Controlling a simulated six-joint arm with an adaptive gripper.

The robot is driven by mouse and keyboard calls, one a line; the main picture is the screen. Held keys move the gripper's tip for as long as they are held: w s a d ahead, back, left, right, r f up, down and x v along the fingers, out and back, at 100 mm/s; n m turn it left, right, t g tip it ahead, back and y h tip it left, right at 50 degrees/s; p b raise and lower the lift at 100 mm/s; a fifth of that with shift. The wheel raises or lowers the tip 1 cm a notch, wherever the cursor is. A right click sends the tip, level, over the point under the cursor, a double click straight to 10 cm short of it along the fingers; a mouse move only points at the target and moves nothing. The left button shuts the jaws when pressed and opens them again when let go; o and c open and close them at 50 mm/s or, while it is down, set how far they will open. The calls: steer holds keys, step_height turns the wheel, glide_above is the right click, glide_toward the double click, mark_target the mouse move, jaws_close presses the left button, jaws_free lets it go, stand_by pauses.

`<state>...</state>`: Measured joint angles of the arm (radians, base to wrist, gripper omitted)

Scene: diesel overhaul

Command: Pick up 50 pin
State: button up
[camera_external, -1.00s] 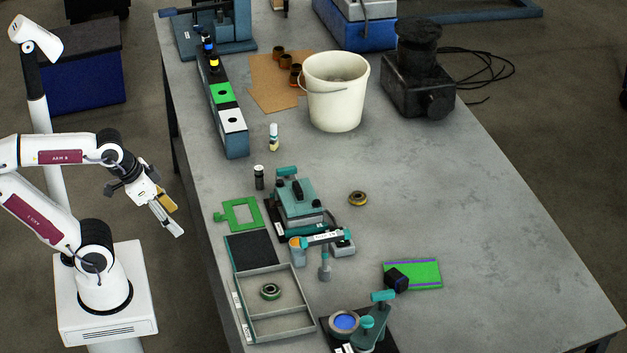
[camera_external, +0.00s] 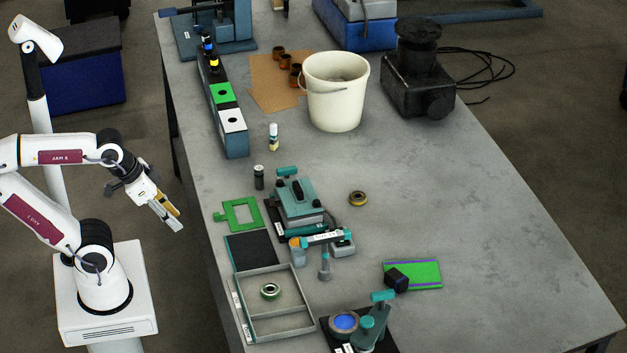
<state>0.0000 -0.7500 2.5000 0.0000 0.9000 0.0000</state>
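My gripper (camera_external: 180,222) hangs left of the bench, over the floor, pointing down and right. One finger shows yellow and one pale grey. They lie close side by side, and I cannot tell whether a gap remains or something thin is between them. No part is clearly marked as the 50 pin, so I cannot tell which it is. A small dark cylinder with a pale top (camera_external: 259,177) stands upright on the bench. A white bottle with a yellowish lower part (camera_external: 273,137) stands behind it. Both are apart from my gripper.
The grey bench (camera_external: 460,190) is clear at right. A long rack (camera_external: 236,146), a white bucket (camera_external: 336,105), a teal device (camera_external: 298,205), a green frame (camera_external: 221,217) and a divided tray (camera_external: 281,315) holding a ring (camera_external: 270,292) stand on it. A brass ring (camera_external: 358,198) lies mid-bench.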

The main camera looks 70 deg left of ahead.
stand_by(0.3)
steer(key=w+a+f+n+t, duration=0.15)
steer(key=w+a, duration=0.25)
steer(key=w, duration=0.7)
steer(key=n+t+y, duration=0.4)
steer(key=n+y, duration=0.1)
steer(key=y, duration=0.2)
glide_toward(259, 175)
steer(key=w, duration=0.1)
steer(key=w+f, duration=0.1)
steer(key=w, duration=0.1)
steer(key=shift+a, duration=0.25)
steer(key=shift+a+f, duration=0.25)
steer(key=shift+a, duration=0.3)
steer(key=shift+x, duration=1.25)
